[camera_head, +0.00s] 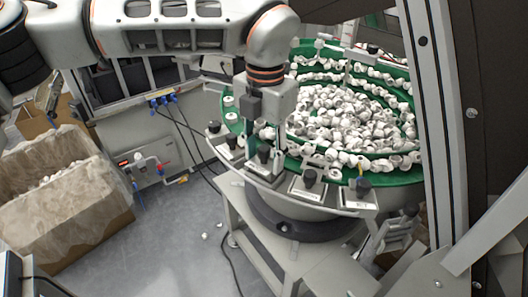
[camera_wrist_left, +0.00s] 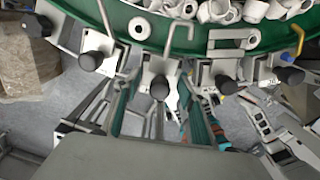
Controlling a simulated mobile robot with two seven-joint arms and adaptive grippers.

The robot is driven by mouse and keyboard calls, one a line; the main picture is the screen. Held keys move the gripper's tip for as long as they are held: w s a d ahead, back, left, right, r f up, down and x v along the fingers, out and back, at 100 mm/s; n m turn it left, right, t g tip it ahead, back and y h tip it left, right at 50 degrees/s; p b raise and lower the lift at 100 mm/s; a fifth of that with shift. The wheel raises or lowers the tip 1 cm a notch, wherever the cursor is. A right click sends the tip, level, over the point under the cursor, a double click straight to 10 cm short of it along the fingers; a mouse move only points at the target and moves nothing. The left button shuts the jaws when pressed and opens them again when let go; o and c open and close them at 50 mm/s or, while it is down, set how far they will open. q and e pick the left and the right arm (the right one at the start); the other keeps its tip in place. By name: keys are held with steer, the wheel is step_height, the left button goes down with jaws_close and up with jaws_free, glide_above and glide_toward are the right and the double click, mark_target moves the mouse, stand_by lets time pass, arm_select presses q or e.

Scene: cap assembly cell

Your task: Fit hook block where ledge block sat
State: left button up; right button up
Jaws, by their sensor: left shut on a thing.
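A row of grey blocks with black knobs stands along the front rim of the green bowl. My left gripper (camera_head: 264,146) points down and is shut on the middle block (camera_wrist_left: 158,68), whose black knob sits between the fingers in the left wrist view. I cannot tell whether this block is seated or slightly raised. To its right are a block with a flat slotted bar (camera_wrist_left: 227,52) and a block with a yellow bent rod (camera_wrist_left: 297,42).
The round green bowl (camera_head: 407,176) holds many white caps (camera_head: 345,112). A cardboard box (camera_head: 65,195) stands at the left on the floor. A grey control box (camera_head: 150,160) with hoses stands behind. A metal post (camera_head: 432,110) rises at the right.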

arm_select(q)
steer(key=shift+f+b, duration=0.65)
steer(key=shift+f, duration=0.3)
steer(key=o, duration=1.6)
steer(key=shift+c, duration=0.2)
steer(key=shift+r, duration=0.15)
step_height(320, 180, up, 12)
steer(key=shift+s+d+f, duration=0.1)
